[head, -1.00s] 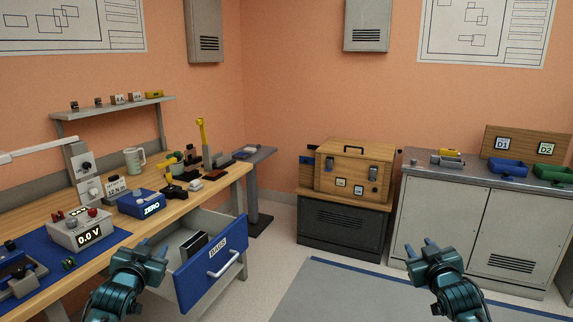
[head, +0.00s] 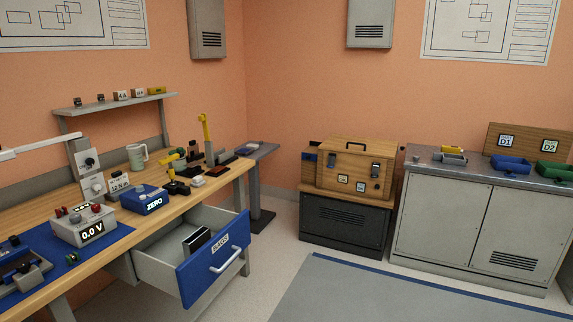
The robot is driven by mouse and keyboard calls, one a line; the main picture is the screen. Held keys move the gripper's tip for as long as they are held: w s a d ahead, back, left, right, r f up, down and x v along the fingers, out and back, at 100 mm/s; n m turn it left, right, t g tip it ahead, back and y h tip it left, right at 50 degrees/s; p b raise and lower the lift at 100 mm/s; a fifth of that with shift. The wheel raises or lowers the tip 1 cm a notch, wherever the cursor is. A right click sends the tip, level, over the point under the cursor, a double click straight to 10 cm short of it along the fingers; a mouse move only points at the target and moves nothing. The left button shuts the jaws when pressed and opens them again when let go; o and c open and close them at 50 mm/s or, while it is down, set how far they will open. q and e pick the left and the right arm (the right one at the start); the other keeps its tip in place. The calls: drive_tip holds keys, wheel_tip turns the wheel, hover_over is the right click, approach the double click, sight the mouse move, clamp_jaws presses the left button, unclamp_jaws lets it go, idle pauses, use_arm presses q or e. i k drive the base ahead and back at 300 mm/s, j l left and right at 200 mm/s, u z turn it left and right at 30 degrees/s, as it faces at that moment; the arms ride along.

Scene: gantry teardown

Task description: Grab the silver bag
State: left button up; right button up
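The drawer labelled BAGS (head: 214,259) is pulled open below the workbench, with a blue front and a handle. A dark, flat item with a pale edge (head: 197,240) stands inside it; I cannot tell if it is the silver bag. No clearly silver bag shows elsewhere. Neither of my grippers is in the head view.
The wooden workbench (head: 160,207) holds a meter reading 0.0 V (head: 84,225), a blue ZERO box (head: 145,199) and a mug (head: 137,156). A wooden case (head: 355,168) stands on a dark cabinet. A grey cabinet (head: 480,222) carries blue and green bins. The floor in front is clear.

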sight(191, 245)
drive_tip(key=i+j+u, duration=0.1)
drive_tip(key=j, duration=0.55)
drive_tip(key=j+u, duration=0.1)
drive_tip(key=j, duration=0.5)
drive_tip(key=i+l, duration=0.2)
drive_tip(key=i, duration=0.2)
drive_tip(key=i+l+z, duration=0.15)
drive_tip(key=i+l, duration=0.1)
drive_tip(key=i, duration=0.1)
